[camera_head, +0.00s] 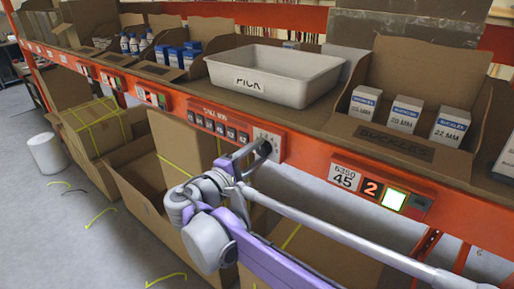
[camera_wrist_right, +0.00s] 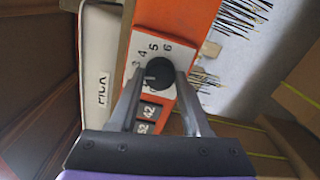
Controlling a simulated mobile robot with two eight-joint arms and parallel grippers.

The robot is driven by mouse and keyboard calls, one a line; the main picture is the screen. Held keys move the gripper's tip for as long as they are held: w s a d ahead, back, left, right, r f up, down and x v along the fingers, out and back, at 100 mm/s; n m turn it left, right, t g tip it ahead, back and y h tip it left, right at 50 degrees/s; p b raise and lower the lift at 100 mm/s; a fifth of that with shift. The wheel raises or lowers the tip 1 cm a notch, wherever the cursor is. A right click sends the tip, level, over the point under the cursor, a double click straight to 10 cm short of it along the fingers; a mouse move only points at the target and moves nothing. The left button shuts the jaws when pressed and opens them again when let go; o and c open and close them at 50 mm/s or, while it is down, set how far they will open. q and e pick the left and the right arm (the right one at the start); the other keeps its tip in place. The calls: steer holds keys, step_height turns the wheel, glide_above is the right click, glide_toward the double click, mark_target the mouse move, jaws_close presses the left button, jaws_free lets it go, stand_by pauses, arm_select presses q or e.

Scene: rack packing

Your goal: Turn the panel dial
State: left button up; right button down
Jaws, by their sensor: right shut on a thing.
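The panel dial (camera_wrist_right: 158,74) is a round black knob on a white plate with printed numbers, of which 4, 5 and 6 read clearly. A small light mark shows on the knob's left part in the right wrist view. My right gripper (camera_wrist_right: 161,77) has one finger on each side of the knob and is shut on it. In the head view my right gripper (camera_head: 262,150) is at the white dial plate (camera_head: 271,141) on the orange rail, and it hides most of the knob. My left gripper is not in view.
A white PICK tray (camera_head: 275,75) stands on the shelf above the dial. Small Buckles boxes (camera_head: 405,113) sit in a carton to the right. A lit green button (camera_head: 394,198) is on the rail. Open cartons (camera_head: 143,180) stand below.

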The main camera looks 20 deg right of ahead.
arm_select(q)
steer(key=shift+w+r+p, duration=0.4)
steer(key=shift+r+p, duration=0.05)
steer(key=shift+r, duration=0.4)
arm_select(e)
steer(key=shift+m, duration=1.1)
steer(key=shift+c, duration=1.8)
jaws_free()
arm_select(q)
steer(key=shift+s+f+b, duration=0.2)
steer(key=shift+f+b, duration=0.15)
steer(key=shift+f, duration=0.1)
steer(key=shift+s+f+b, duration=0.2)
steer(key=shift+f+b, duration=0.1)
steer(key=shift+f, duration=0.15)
arm_select(e)
steer(key=v, duration=1.1)
